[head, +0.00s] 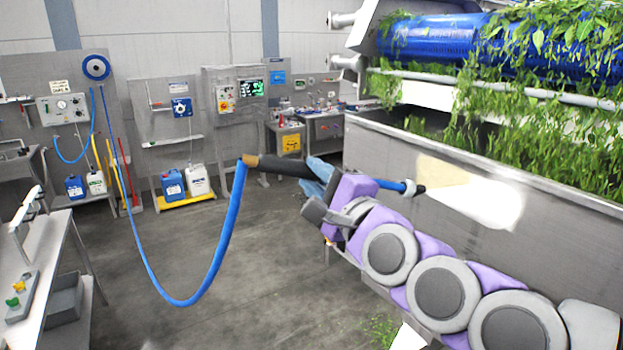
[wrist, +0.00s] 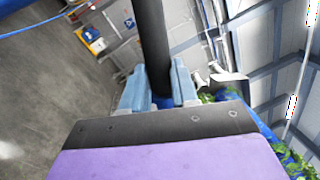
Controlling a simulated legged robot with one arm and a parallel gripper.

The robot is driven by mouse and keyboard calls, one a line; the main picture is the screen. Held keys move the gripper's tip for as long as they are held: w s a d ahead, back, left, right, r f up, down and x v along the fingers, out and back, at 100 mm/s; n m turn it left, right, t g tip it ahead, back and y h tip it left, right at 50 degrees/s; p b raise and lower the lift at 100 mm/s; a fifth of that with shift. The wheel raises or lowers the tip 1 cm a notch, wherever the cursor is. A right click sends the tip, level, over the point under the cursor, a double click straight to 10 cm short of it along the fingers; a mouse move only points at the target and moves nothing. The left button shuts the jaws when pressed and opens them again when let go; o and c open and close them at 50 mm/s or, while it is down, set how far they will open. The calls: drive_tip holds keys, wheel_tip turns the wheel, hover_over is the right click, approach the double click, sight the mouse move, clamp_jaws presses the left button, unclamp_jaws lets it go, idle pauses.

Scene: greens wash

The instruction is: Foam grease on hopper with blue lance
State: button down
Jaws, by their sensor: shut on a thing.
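My gripper (head: 322,176) is shut on the lance (head: 287,167), gripping its black sleeve. In the wrist view the black sleeve (wrist: 154,45) stands between the blue fingers (wrist: 158,88). The lance's blue front end with a dark nozzle (head: 410,188) shows beyond my gripper and points right, toward the hopper wall. The grey metal hopper (head: 375,150) has a yellowish grease patch (head: 440,173) on its side. A bright white area (head: 490,202) lies below and right of it; I cannot tell whether it is foam or glare. The nozzle appears just left of the patch.
A blue hose (head: 222,240) hangs from the lance's rear in a low loop to the wall reel (head: 96,67). Leafy greens (head: 540,90) hang over a blue drum (head: 430,37) above the hopper. A bench (head: 40,265) stands left. The middle floor is clear.

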drive_tip(key=shift+r+b+v, duration=0.1)
drive_tip(key=shift+b+v, duration=0.35)
drive_tip(key=shift+v, duration=0.45)
drive_tip(key=shift+r+b+v, duration=0.15)
drive_tip(key=shift+b+v, duration=0.3)
drive_tip(key=shift+v, duration=0.45)
drive_tip(key=c, duration=1.4)
unclamp_jaws()
drive_tip(key=c, duration=0.3)
